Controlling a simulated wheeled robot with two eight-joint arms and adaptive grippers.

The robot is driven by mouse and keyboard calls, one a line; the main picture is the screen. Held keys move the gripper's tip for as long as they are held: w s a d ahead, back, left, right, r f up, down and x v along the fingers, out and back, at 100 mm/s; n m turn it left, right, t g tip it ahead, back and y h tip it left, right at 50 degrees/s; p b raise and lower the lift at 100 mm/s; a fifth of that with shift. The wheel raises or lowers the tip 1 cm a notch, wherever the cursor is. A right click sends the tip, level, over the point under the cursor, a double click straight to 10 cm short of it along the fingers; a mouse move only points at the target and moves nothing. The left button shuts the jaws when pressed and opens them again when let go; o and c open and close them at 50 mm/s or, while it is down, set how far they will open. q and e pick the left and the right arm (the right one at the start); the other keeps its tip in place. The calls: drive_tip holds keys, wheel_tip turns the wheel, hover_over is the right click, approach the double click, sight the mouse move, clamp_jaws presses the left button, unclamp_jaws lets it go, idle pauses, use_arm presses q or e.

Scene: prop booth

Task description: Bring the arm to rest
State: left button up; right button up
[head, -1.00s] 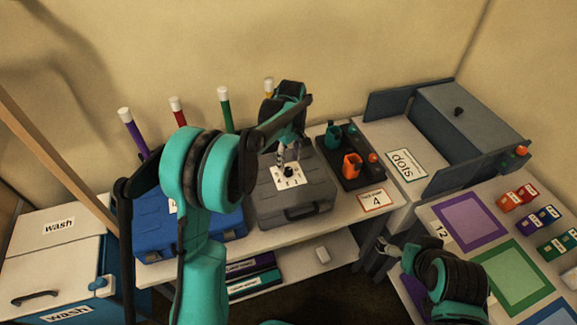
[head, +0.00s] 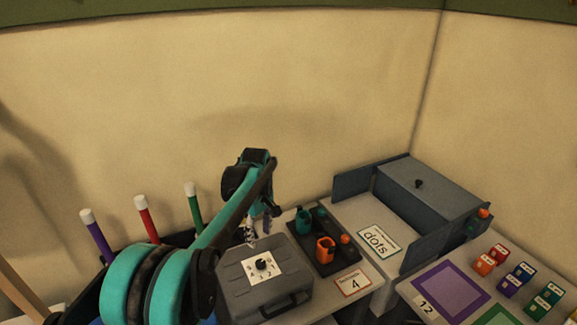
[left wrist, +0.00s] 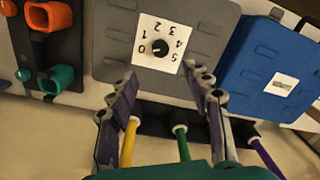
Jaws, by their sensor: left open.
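My left arm comes in from the lower left of the head view. My left gripper (head: 258,228) hangs above the back edge of a grey case (head: 234,275), apart from the black dial (head: 262,264) on its white number card. The left wrist view shows the same gripper (left wrist: 162,82) with its two fingers spread and nothing between them. The grey case (left wrist: 208,35) and its dial (left wrist: 160,47) lie beyond the fingertips. My right gripper is outside both views.
A black tray with a teal cup (head: 303,222) and an orange cup (head: 325,249) stands right of the case. A blue-grey box (head: 430,190) stands behind the "dots" sign (head: 379,240). Upright coloured sticks (head: 144,216) stand at left. A blue case (left wrist: 268,72) adjoins the grey one.

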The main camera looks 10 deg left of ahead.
use_arm(q)
drive_tip(key=s+r+m+t+b, duration=0.1)
drive_tip(key=s+r+m+t, duration=0.15)
drive_tip(key=s, duration=0.35)
drive_tip(key=s+r+m+t+b, duration=0.1)
drive_tip(key=s+m, duration=0.2)
drive_tip(key=s, duration=0.4)
drive_tip(key=s+f+m+t+b, duration=0.2)
drive_tip(key=s+f+m+t, duration=0.2)
drive_tip(key=s, duration=0.9)
drive_tip(key=shift+s+a+f+m, duration=0.15)
drive_tip(key=shift+a+f+m, duration=0.15)
drive_tip(key=shift+f+m, duration=1.25)
